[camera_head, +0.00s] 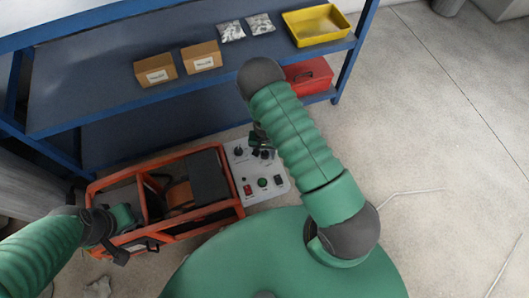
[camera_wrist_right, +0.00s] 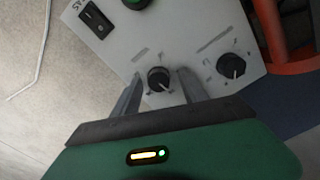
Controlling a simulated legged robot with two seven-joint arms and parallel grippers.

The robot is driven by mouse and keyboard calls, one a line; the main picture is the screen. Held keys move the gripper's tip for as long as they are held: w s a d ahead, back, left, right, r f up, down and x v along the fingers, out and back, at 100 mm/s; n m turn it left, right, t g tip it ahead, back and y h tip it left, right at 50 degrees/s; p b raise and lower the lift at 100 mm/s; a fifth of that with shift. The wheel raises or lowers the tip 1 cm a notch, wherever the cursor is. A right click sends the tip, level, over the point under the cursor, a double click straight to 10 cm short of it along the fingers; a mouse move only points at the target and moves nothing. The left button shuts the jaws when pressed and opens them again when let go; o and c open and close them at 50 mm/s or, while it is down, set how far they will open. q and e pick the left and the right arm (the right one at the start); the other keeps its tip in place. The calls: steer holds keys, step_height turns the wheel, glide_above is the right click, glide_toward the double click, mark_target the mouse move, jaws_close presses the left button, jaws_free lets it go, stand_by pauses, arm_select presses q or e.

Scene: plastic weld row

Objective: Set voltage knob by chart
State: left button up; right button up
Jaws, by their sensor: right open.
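The welding machine's light grey control panel (camera_head: 278,190) sits at the right end of its orange frame. In the right wrist view, a black knob with a white pointer line (camera_wrist_right: 158,80) stands between the fingertips of my open right gripper (camera_wrist_right: 160,90); I cannot tell whether they touch it. A second black knob (camera_wrist_right: 231,66) lies to the right, outside the fingers. The knob labels are too small to read, and I see no legible chart. In the head view my right gripper (camera_head: 261,143) is partly hidden by its arm. My left gripper (camera_head: 112,246) is by the frame's left end.
The panel also has a rocker switch (camera_wrist_right: 95,20) and a green button (camera_wrist_right: 135,3). The orange frame (camera_head: 185,237) stands beside the panel. Behind is a blue shelf (camera_head: 105,100) with cardboard boxes (camera_head: 155,69), a yellow tray (camera_head: 316,40) and a red box (camera_head: 308,76). Floor at right is mostly clear.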

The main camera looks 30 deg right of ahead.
steer(key=shift+d, duration=0.15)
steer(key=c, duration=0.6)
jaws_close()
steer(key=shift+r+m+p, duration=0.1)
steer(key=shift+m+p, duration=0.25)
steer(key=shift+m, duration=0.45)
steer(key=o, duration=0.6)
jaws_free()
